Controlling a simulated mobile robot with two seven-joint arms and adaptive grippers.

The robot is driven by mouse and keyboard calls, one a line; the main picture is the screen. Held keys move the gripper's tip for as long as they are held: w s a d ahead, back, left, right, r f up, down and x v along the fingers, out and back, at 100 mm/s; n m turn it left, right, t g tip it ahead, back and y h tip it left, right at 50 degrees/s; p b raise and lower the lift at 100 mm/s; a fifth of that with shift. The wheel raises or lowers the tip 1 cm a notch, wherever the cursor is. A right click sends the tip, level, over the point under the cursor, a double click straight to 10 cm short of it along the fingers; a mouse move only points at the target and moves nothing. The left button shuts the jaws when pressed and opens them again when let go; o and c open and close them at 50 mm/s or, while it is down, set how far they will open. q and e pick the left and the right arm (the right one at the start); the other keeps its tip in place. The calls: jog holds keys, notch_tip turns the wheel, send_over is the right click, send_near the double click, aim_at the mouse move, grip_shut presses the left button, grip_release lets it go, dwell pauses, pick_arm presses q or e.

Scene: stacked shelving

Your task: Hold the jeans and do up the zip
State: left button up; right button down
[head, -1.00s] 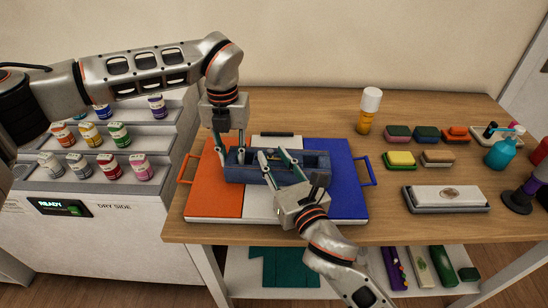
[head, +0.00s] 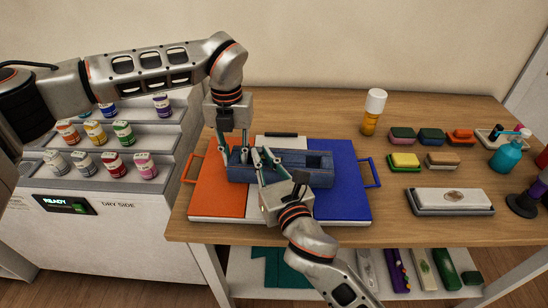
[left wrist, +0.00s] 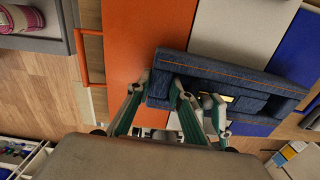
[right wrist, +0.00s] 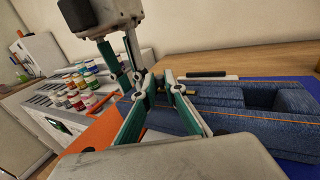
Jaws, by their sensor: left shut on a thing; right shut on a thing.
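The dark blue denim jeans (head: 318,178) lie as a thick block with orange stitching on a board, their left end over the orange panel. They also show in the left wrist view (left wrist: 225,72) and the right wrist view (right wrist: 230,105). My left gripper (head: 233,150) comes down from above and is shut on their left end. My right gripper (head: 266,158) reaches in from the front, close beside it, shut over the middle opening. What lies between its fingertips is hidden, probably the zip pull. A small brass-coloured bit (left wrist: 229,99) shows beside the right fingers.
The board (head: 215,205) has orange, white and blue panels and side handles. A stepped rack of jars (head: 120,130) stands left. An orange bottle (head: 373,112), brushes and a pad (head: 450,200) sit on the right of the table.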

jog(key=c, duration=2.1)
grip_release()
jog(key=shift+s+a, duration=0.15)
jog(key=shift+d, duration=0.3)
